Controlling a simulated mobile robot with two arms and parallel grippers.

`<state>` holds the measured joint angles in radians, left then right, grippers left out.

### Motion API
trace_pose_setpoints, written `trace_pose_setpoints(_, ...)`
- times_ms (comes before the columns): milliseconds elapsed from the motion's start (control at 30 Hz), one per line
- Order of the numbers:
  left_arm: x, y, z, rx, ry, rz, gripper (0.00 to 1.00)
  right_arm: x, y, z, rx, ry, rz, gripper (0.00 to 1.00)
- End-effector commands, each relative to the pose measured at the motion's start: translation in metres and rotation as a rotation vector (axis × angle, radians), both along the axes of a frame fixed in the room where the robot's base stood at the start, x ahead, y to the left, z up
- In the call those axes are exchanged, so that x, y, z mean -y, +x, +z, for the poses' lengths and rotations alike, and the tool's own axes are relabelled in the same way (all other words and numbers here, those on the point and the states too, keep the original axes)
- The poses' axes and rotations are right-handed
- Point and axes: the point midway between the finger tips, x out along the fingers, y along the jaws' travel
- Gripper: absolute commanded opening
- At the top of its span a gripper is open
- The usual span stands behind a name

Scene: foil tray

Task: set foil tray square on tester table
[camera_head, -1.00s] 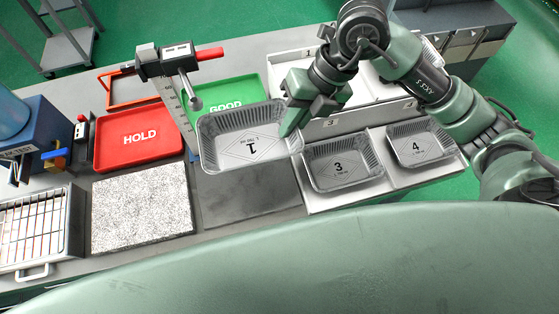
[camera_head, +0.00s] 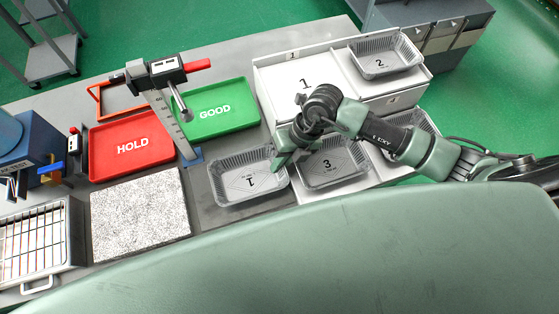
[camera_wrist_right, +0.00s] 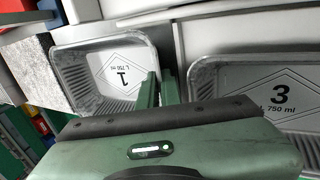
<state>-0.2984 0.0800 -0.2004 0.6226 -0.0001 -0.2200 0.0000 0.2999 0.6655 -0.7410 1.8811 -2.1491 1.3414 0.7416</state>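Foil tray 1 (camera_head: 240,187) is upright at the dark grey plate (camera_head: 207,214) right of the speckled slab. It covers most of that plate; I cannot tell whether it touches it. Its edges look slightly turned against the plate. In the right wrist view tray 1 (camera_wrist_right: 72,64) lies left of the fingers. My right gripper (camera_head: 280,163) is at the tray's right wall, its fingers close together at the rim; they also show in the wrist view (camera_wrist_right: 158,90). The fingertips are partly hidden. My left gripper is not in view.
Foil tray 3 (camera_head: 333,182) stands close on the right, with tray 4 partly hidden behind my arm. The red HOLD tray (camera_head: 118,165), green GOOD tray (camera_head: 230,125), and caliper-like gauge (camera_head: 168,75) stand behind. The speckled slab (camera_head: 140,213) is bare.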

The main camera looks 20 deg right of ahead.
Motion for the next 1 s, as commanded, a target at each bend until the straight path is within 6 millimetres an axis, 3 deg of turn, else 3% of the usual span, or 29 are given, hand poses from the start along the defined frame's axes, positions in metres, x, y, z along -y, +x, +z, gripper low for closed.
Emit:
trace_pose_setpoints(333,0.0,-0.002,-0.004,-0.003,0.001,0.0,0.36,0.0,0.0,-0.004,0.001,0.0,0.0,0.0)
trace_pose_setpoints(367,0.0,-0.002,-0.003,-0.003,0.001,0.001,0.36,0.0,0.0,-0.003,0.001,0.0,0.0,0.13)
trace_pose_setpoints(667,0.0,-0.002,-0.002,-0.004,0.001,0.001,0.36,0.0,0.0,-0.002,0.001,0.0,0.0,0.14)
trace_pose_setpoints(833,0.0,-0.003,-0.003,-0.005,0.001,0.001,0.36,0.004,0.002,0.007,0.004,-0.001,-0.002,0.14)
trace_pose_setpoints(1000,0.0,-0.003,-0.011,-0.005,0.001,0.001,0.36,0.018,0.002,0.036,0.007,-0.002,-0.001,0.14)
